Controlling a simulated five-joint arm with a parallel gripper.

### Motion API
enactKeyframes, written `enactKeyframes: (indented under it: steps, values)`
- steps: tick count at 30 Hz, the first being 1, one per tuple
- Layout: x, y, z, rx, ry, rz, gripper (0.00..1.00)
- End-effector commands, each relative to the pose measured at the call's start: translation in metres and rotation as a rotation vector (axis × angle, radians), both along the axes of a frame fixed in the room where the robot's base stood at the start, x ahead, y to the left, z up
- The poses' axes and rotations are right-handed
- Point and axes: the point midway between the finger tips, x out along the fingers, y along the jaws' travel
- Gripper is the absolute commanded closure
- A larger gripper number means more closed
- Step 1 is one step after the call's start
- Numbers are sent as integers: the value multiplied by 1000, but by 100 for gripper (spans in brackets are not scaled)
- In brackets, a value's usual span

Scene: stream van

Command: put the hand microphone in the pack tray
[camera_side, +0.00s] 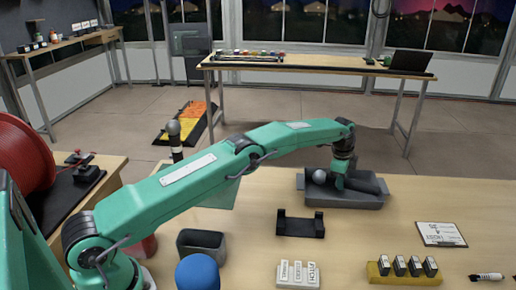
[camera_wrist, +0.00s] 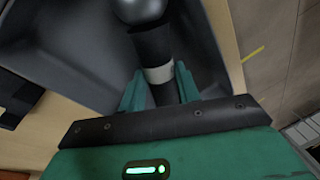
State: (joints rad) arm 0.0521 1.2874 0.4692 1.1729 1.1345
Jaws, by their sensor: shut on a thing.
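The hand microphone (camera_wrist: 153,43) has a silver ball head, a black body and a pale band. In the wrist view it lies between the two green fingers of my gripper (camera_wrist: 160,90), which is shut on it. In the side view its round head (camera_side: 319,176) shows inside the grey pack tray (camera_side: 345,200), left of my gripper (camera_side: 338,183). The tray's walls (camera_wrist: 205,50) surround the microphone in the wrist view. I cannot tell whether it touches the tray floor.
A grey bin (camera_side: 201,243), a blue cylinder (camera_side: 198,272), a white label block (camera_side: 298,273), a yellow block with dark pieces (camera_side: 404,270) and a clipboard (camera_side: 440,234) are around. A ball-topped upright (camera_side: 174,138) stands at the table's back left.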

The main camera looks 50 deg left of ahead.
Motion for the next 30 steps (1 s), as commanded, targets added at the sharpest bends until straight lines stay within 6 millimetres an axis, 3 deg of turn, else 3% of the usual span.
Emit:
enactKeyframes:
  steps: [1, 3, 4, 20, 30]
  values:
    - [-1, 0, -5, 0, 5, 0, 62]
    - [-1, 0, -4, 0, 4, 0, 48]
    - [-1, 0, -4, 0, 4, 0, 46]
    - [-2, -1, 6, 0, 2, 0, 46]
    - [-9, -4, 42, -1, 1, 0, 46]
